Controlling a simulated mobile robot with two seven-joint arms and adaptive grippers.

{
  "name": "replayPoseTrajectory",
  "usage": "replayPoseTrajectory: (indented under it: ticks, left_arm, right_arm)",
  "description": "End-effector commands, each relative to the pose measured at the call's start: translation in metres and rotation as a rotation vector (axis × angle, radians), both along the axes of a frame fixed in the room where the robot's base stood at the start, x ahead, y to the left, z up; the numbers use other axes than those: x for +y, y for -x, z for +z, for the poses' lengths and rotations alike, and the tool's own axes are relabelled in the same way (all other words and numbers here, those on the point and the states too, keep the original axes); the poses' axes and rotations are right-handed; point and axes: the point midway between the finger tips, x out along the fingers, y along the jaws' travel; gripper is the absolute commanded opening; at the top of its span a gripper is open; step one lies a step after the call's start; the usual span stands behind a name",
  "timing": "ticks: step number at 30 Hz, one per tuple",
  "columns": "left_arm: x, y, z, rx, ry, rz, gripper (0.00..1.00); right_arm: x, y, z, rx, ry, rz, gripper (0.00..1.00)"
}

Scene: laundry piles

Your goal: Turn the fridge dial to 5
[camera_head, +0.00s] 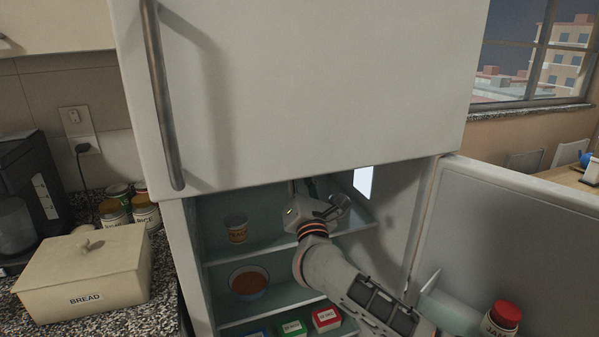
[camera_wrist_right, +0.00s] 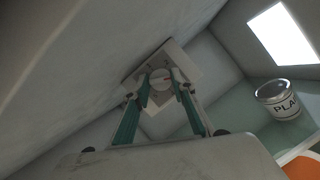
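The fridge dial (camera_wrist_right: 160,88) is a round pale knob with a small red mark, on a light square plate inside the fridge, seen in the right wrist view. Its numbers are too small to read. My right gripper (camera_wrist_right: 162,80) has its two green fingers on either side of the knob, with the tips close to it. I cannot tell whether they touch it. In the head view my right gripper (camera_head: 308,190) is inside the fridge, up under its upper part, and the dial is hidden there. My left gripper is out of view.
The lower fridge door (camera_head: 520,235) stands open at right; the upper door (camera_head: 300,80) is shut. Shelves hold a cup (camera_head: 237,229), a bowl (camera_head: 248,282) and several boxes. A labelled can (camera_wrist_right: 278,100) stands near a bright panel (camera_wrist_right: 283,38). A bread box (camera_head: 85,270) is left.

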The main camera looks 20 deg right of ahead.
Motion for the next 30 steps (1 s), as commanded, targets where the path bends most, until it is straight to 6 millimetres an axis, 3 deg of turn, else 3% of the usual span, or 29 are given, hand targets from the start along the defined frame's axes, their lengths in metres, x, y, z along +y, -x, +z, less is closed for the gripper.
replayPoseTrajectory:
  ticks: [11, 30]
  left_arm:
    - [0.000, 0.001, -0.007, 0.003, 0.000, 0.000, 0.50]
    - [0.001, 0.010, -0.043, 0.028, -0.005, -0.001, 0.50]
  right_arm:
    - [0.001, 0.000, -0.002, 0.004, -0.089, -0.001, 0.03]
    - [0.004, 0.000, 0.000, 0.020, -0.525, 0.001, 0.03]
